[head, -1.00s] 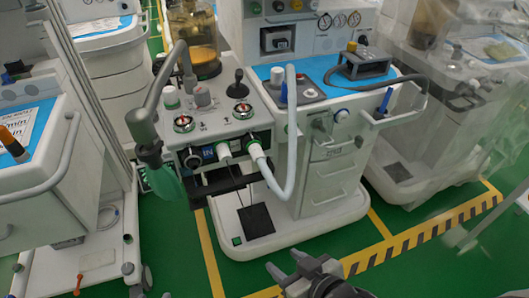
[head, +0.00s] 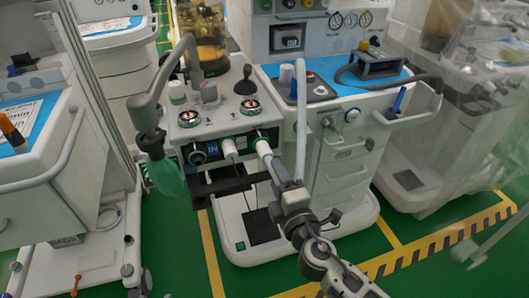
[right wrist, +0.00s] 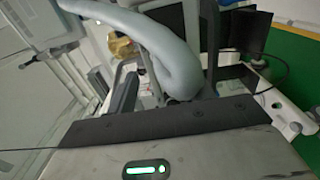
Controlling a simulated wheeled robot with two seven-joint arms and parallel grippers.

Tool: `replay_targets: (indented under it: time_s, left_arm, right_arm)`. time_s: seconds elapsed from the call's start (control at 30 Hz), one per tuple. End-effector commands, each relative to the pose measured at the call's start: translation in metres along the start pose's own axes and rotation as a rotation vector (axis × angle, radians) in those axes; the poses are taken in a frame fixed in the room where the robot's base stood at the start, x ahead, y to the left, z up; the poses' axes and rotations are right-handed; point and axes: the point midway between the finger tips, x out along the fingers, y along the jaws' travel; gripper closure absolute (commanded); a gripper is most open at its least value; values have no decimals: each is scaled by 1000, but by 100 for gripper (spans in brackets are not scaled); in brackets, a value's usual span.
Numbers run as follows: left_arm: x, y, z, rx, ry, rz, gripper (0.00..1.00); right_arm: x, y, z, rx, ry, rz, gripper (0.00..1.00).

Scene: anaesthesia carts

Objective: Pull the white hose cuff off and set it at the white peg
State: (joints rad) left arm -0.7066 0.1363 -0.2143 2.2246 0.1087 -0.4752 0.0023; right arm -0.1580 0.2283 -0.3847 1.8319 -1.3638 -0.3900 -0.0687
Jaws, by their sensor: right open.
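The white hose cuff (head: 264,149) sits on the green-ringed port at the right of the machine's front panel. Its pale hose (head: 301,130) rises beside it to the worktop, and its lower bend is hidden behind my right gripper. My right gripper (head: 279,174) is open at the cuff's lower end; I cannot tell whether it touches. In the right wrist view the hose (right wrist: 168,50) curves down in front of the gripper, and the cuff is not clear. A second white cylinder (head: 229,149) projects from the panel to the left. I cannot tell which part is the white peg. My left gripper is out of view.
A green breathing bag (head: 166,177) hangs from a grey bent tube left of the panel. A cart (head: 30,170) stands at the left, and a plastic-covered machine (head: 440,140) at the right.

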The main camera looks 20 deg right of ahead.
Motion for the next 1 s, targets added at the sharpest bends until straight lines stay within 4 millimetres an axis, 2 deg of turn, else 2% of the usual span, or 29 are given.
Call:
replay_targets:
  time_s: [0.17,0.33,0.8,1.0]
  left_arm:
    - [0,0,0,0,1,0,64]
    - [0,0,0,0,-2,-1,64]
    - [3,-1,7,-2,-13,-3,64]
    - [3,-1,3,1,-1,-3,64]
  right_arm:
    - [0,0,0,2,0,-1,48]
    - [9,1,0,3,-1,0,48]
    - [72,-1,0,5,-2,0,48]
    - [86,-1,0,6,-1,-1,48]
